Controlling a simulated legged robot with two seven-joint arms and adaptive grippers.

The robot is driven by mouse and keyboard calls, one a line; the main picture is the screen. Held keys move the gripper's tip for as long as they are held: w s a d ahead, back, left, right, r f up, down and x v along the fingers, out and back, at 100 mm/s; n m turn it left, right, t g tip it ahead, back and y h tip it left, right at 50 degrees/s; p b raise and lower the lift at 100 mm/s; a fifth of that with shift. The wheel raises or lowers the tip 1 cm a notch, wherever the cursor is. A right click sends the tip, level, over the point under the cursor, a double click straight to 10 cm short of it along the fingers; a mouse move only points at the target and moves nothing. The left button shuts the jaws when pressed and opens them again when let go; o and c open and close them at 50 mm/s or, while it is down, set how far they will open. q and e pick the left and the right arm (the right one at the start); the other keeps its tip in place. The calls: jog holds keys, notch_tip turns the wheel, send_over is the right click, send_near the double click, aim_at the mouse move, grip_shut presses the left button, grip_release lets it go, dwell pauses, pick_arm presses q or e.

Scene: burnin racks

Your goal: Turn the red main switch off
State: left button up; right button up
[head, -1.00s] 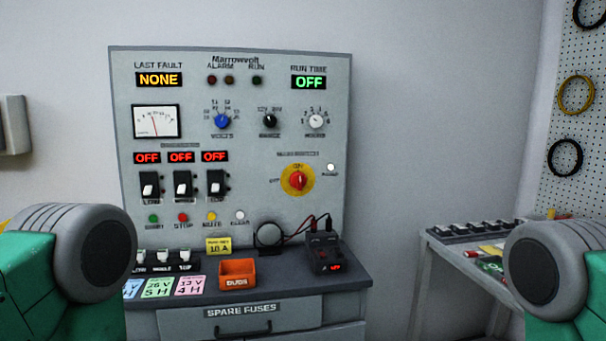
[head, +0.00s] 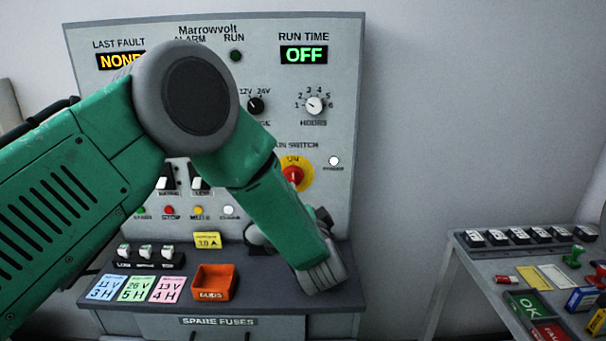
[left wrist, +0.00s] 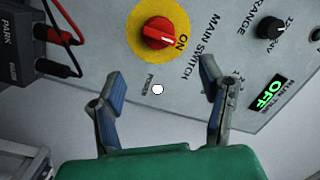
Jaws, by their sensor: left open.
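The red main switch (head: 293,175) sits on a yellow disc low on the right of the grey panel. My forearm covers part of it in the head view. In the left wrist view the red knob (left wrist: 157,32) is in plain sight at the top, its white mark towards ON. My left gripper (left wrist: 158,76) is open and empty, its two blue-padded fingers apart. The knob appears just beyond and between the fingertips, with no visible contact. In the head view the fingers cannot be made out. My right gripper is not in view.
A white power lamp (left wrist: 157,89) is beside the switch. A black device (left wrist: 22,45) with red and black leads is at the wrist view's left. An orange bin (head: 214,283) and cards lie on the bench. A side table (head: 470,262) stands right, with free floor between.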

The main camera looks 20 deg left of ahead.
aim_at(296, 181)
pick_arm(q)
jog(key=p+x, duration=0.1)
jog(key=x, duration=1.1)
jog(key=shift+w+f, duration=0.15)
jog(key=shift+w, duration=0.2)
jog(key=shift+c, duration=0.4)
jog(key=shift+s, duration=0.1)
jog(key=c, duration=1)
